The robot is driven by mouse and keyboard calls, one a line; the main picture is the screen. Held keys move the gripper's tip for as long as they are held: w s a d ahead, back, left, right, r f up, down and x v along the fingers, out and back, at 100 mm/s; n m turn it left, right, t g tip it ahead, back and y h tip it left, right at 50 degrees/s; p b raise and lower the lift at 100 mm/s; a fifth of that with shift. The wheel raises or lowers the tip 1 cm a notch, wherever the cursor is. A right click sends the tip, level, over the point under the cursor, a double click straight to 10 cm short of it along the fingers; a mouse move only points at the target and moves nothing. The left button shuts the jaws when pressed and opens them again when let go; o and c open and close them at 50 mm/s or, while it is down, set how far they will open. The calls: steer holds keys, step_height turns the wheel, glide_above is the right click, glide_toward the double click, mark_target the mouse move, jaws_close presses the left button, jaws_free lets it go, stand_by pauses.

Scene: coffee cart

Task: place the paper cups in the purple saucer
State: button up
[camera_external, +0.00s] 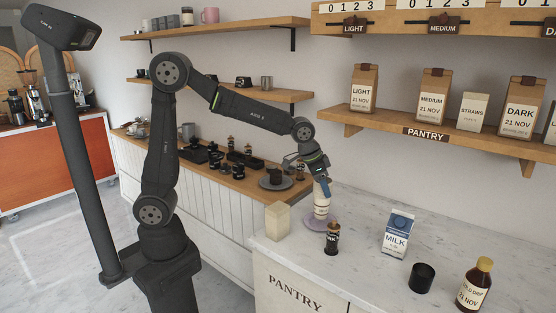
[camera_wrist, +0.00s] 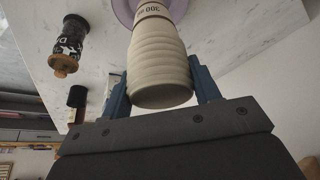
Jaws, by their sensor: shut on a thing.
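The paper cups (camera_external: 321,204) are a cream ribbed stack, upright over the purple saucer (camera_external: 314,226) on the marble counter. In the wrist view the paper cups (camera_wrist: 160,65) stand between my blue fingers, with a printed "300" at the end nearest the purple saucer (camera_wrist: 124,12). My gripper (camera_external: 322,186) reaches down from above and is shut on the paper cups; it also shows in the wrist view (camera_wrist: 160,90). The stack's end is over or on the saucer; I cannot tell whether it touches.
A dark bottle (camera_external: 332,240) stands close in front of the saucer. A cream box (camera_external: 277,221) is to its left. A milk carton (camera_external: 397,236), a black cup (camera_external: 420,279) and a yellow-capped bottle (camera_external: 474,286) stand to the right. Shelves hang above; open marble lies between.

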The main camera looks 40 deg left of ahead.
mark_target(322, 193)
steer(key=shift+f, duration=1.45)
steer(key=o, duration=1.3)
steer(key=shift+o, duration=0.2)
steer(key=v, duration=1.2)
